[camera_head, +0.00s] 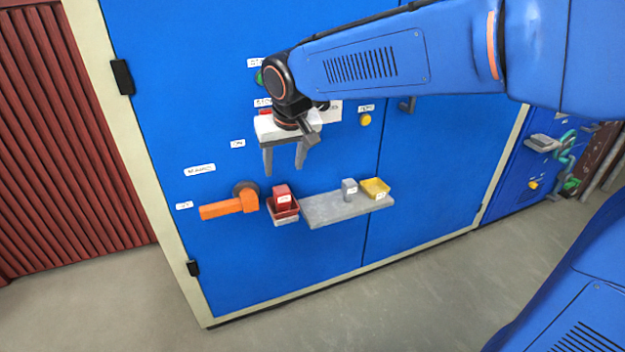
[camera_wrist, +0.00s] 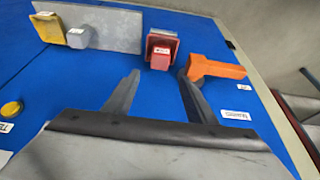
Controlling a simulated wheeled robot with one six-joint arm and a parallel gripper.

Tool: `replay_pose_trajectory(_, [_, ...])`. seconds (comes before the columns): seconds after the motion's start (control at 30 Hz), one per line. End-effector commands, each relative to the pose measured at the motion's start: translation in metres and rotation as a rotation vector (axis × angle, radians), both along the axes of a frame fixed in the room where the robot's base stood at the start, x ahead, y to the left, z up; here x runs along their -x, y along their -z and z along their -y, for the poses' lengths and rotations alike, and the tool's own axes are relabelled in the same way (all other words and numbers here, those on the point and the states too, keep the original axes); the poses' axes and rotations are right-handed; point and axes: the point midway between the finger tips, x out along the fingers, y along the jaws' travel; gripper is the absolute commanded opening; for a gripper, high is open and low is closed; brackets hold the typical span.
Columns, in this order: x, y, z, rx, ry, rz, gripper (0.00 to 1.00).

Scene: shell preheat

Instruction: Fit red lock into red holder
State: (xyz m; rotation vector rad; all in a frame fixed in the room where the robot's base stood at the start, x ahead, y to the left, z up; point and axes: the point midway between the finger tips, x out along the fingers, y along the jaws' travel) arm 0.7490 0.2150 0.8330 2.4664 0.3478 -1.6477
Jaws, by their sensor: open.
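The red lock (camera_head: 282,193) is a small red block with a white label. It sits in the red holder (camera_head: 292,211), a shallow red tray on the front of the blue cabinet. In the wrist view the lock (camera_wrist: 160,56) also shows inside the holder (camera_wrist: 174,44). How deep it sits I cannot tell. My gripper (camera_head: 284,172) is open and empty, apart from the lock and above it in the head view. Its two fingers (camera_wrist: 161,80) are spread wide in the wrist view, with nothing between them.
An orange handle (camera_head: 228,206) is just left of the holder. A grey shelf (camera_head: 325,212) at its right carries a grey block (camera_head: 349,190) and a yellow tray (camera_head: 375,188). A yellow button (camera_head: 365,119) is higher on the cabinet. The floor in front is clear.

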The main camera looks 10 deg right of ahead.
Motion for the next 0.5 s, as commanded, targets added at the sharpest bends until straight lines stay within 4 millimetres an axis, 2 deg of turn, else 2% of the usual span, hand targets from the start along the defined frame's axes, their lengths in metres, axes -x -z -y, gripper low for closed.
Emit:
replay_pose_trajectory(0.17, [0.001, -0.001, 0.001, 0.000, 0.000, 0.000, 0.51])
replay_pose_trajectory(0.27, [0.004, -0.002, 0.011, 0.000, 0.008, 0.001, 0.51])
replay_pose_trajectory(0.37, [0.015, -0.005, 0.039, -0.002, 0.027, 0.002, 0.51])
replay_pose_trajectory(0.5, [0.042, -0.007, 0.096, -0.002, 0.068, 0.005, 0.51])
